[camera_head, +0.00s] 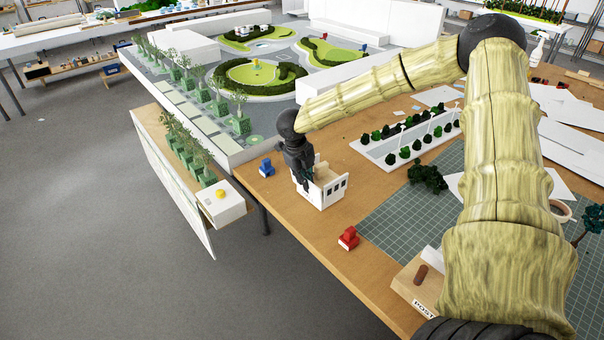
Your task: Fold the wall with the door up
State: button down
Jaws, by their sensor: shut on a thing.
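A small white house model (334,192) stands on the wooden table near its front left edge. It is open at the top, and the wall facing right has small dark windows. My dark gripper (306,184) reaches down at the model's left side and is shut on part of it, seemingly a wall. The fingers hide that part, so I cannot make out the door or how far that wall is tilted.
A blue toy piece (266,168) and a red one (348,238) lie near the model. A white tray of small trees (408,135) stands behind it. A green cutting mat (400,222) lies to the right. A planter ledge (222,208) and the table edge are at the left.

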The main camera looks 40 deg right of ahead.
jog(key=shift+w+d+r+y+p, duration=0.15)
jog(key=shift+d+y+p, duration=0.1)
jog(key=shift+y+p, duration=0.25)
jog(key=c, duration=1.6)
grip_release()
notch_tip(320, 180, up, 12)
jog(key=a, duration=0.1)
jog(key=shift+f, duration=0.2)
